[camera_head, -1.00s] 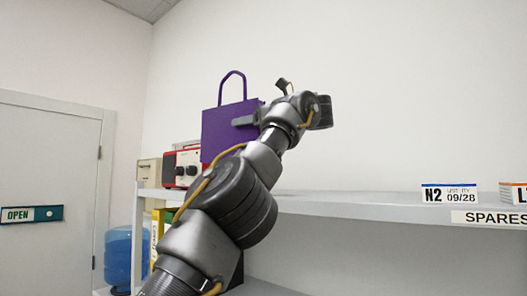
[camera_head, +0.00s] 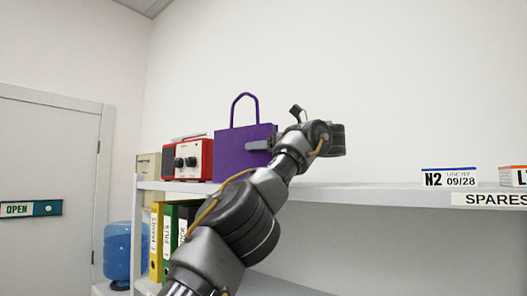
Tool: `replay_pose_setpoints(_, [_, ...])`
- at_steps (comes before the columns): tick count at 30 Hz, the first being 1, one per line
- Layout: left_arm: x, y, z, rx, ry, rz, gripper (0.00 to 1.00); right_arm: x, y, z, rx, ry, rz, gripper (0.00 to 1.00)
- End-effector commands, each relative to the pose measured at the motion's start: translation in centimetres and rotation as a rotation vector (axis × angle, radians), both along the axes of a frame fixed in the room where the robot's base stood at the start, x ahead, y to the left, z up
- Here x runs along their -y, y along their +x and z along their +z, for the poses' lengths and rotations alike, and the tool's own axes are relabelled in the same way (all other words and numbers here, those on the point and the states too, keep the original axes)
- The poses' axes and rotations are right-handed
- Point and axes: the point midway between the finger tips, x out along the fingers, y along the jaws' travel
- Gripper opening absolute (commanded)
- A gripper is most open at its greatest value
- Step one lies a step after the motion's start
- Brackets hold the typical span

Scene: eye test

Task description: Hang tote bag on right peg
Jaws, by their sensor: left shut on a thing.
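The tote bag (camera_head: 233,158) is purple, with a raised loop handle on top. It hangs upright in front of the wall, just right of the red radio. My left gripper (camera_head: 259,145) is shut on the bag's right side, below its top edge. The bag's lower edge is close to the shelf's height in the picture, and my arm hides its lower right part. I cannot tell whether the bag touches the shelf. No peg shows in this view. My right gripper is not in view.
A red radio (camera_head: 193,160) and a beige box stand at the left of the grey shelf (camera_head: 375,196). Coloured binders (camera_head: 157,240) and a blue water bottle (camera_head: 117,250) are below. Labels (camera_head: 449,178) sit at the right. The shelf's middle looks clear.

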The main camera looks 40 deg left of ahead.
Motion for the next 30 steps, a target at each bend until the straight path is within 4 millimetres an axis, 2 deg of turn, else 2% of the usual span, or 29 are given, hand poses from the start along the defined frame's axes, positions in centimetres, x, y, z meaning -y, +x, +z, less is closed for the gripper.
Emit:
replay_pose_setpoints(10, [0.0, 0.0, -0.6, -0.001, 0.001, 0.000, 0.17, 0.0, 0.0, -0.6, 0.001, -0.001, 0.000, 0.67])
replay_pose_setpoints(11, [0.0, 0.0, -0.6, -0.001, 0.000, 0.000, 0.48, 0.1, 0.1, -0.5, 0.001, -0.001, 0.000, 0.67])
replay_pose_setpoints(15, [0.0, 0.0, -0.5, -0.001, 0.000, 0.000, 0.66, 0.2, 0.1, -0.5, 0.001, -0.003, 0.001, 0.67])
replay_pose_setpoints(26, [0.0, 0.0, -0.3, 0.000, 0.001, 0.000, 0.67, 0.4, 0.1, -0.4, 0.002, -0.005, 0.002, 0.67])
replay_pose_setpoints(30, [1.9, 0.3, -0.1, -0.002, 0.001, -0.003, 0.67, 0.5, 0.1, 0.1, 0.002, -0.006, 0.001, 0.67])
